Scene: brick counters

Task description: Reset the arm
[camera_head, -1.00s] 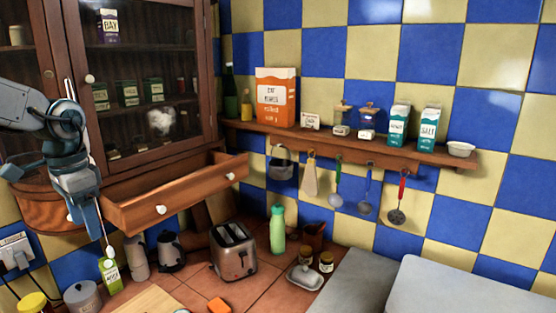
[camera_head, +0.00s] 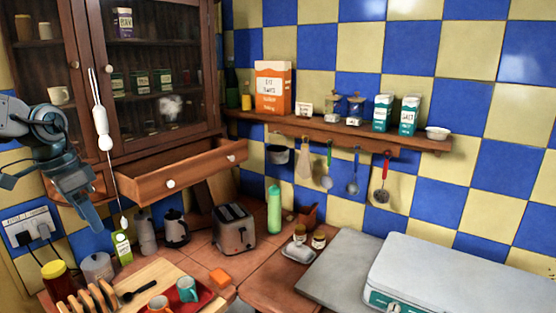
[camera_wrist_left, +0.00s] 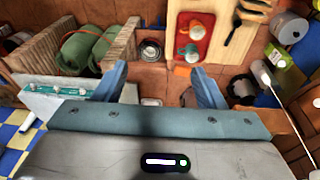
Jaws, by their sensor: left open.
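My left arm comes in from the left in the head view, with its blue-grey left gripper (camera_head: 88,215) pointing down in front of the cabinet's left side. The open wooden drawer (camera_head: 195,172) is to its right, and the gripper appears apart from it. In the left wrist view the two blue fingers (camera_wrist_left: 162,88) are spread wide with nothing between them, and counter shows beyond. My right gripper is in neither view.
A white hanging cord pull (camera_head: 103,130) is close to my left arm. Below are a green carton (camera_head: 122,247), a toaster (camera_head: 234,230), a red tray (camera_head: 203,297) with mugs and a toast rack (camera_head: 93,298). A wall shelf (camera_head: 345,132) holds boxes.

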